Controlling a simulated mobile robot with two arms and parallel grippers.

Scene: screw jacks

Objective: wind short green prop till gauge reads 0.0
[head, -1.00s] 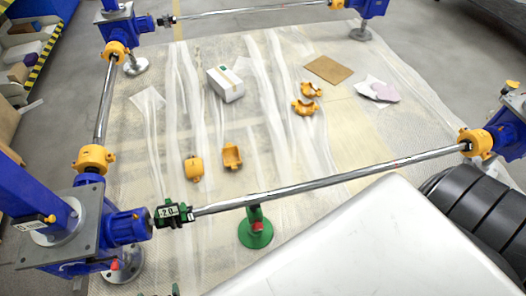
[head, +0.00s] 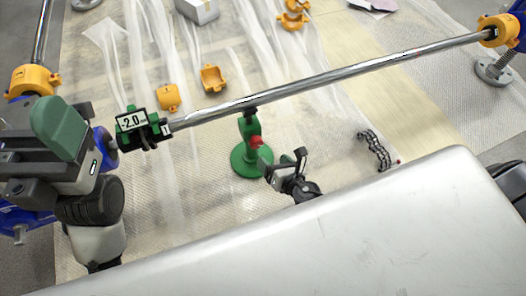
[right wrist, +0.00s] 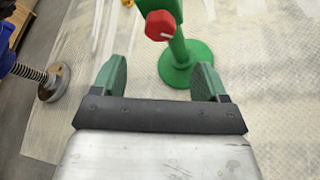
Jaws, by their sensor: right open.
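The short green prop (head: 249,130) stands upright on its round green foot, its top at the underside of a long steel bar (head: 350,80). A red hex knob (head: 255,141) sticks out from its side. The gauge (head: 135,121) on the bar's left end reads -2.0. My right gripper (head: 285,164) is open and empty, just right of and below the prop. In the right wrist view, its green fingers (right wrist: 158,80) are spread, with the red knob (right wrist: 160,25) ahead of them and apart. My left gripper (head: 55,130) is near the left edge; its jaw state is unclear.
Yellow clamp pieces (head: 212,78) and a white box (head: 197,10) lie on the plastic sheeting. A large white surface (head: 350,230) fills the foreground. Yellow collars (head: 497,30) mark the frame corners.

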